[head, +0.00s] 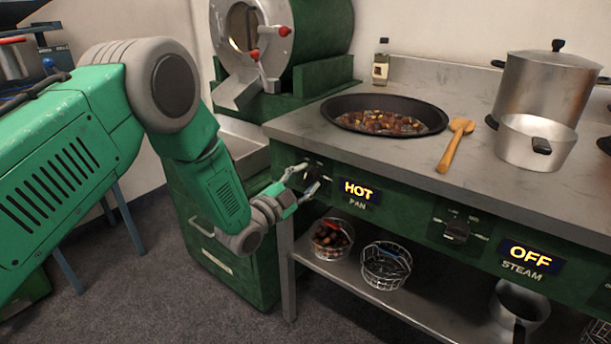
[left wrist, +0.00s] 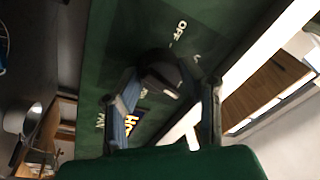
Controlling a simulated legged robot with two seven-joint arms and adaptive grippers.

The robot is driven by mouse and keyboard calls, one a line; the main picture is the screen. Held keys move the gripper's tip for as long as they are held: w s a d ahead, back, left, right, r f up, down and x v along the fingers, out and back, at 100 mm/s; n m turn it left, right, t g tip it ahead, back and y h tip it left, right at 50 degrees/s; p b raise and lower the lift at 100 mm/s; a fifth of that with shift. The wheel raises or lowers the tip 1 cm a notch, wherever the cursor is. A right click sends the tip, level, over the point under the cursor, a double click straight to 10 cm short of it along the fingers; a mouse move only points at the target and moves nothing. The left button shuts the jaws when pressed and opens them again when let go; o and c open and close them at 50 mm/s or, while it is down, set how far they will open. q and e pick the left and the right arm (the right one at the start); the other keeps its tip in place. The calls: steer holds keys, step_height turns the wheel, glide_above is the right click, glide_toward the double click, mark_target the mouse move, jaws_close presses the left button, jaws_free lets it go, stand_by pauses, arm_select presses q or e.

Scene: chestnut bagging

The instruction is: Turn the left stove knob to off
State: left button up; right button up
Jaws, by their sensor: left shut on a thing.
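The left stove knob (left wrist: 160,77) is a dark round knob on the green front panel. In the left wrist view it sits between the two fingers of my left gripper (left wrist: 170,98), with white OFF lettering printed beside it. In the head view my left gripper (head: 303,183) is at the panel's left end, shut on this knob and mostly hiding it. The display (head: 358,191) to its right reads HOT, above the word PAN. The knob's exact pointer angle is hard to tell. My right gripper is out of view.
A second knob (head: 456,231) is further right, beside a display (head: 531,257) reading OFF above STEAM. A black pan (head: 338,105) of chestnuts, a wooden spoon (head: 455,146) and metal pots (head: 545,90) stand on the counter (head: 400,157). Wire baskets (head: 385,277) sit on the shelf below.

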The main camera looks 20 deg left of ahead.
arm_select(q)
steer(key=n, duration=0.2)
steer(key=n+p, duration=0.1)
steer(key=n, duration=0.1)
steer(key=shift+s+d+f+y, duration=0.1)
steer(key=shift+f+y, duration=0.1)
steer(key=shift+y, duration=0.1)
steer(key=n+p, duration=0.1)
steer(key=n, duration=0.3)
steer(key=shift+y, duration=0.3)
steer(key=n+y+p, duration=0.1)
steer(key=n, duration=1)
steer(key=shift+y+p, duration=0.4)
steer(key=shift+r+n, duration=0.1)
steer(key=shift+n, duration=2)
steer(key=shift+g, duration=0.3)
steer(key=o, duration=1.1)
steer(key=shift+o, duration=0.2)
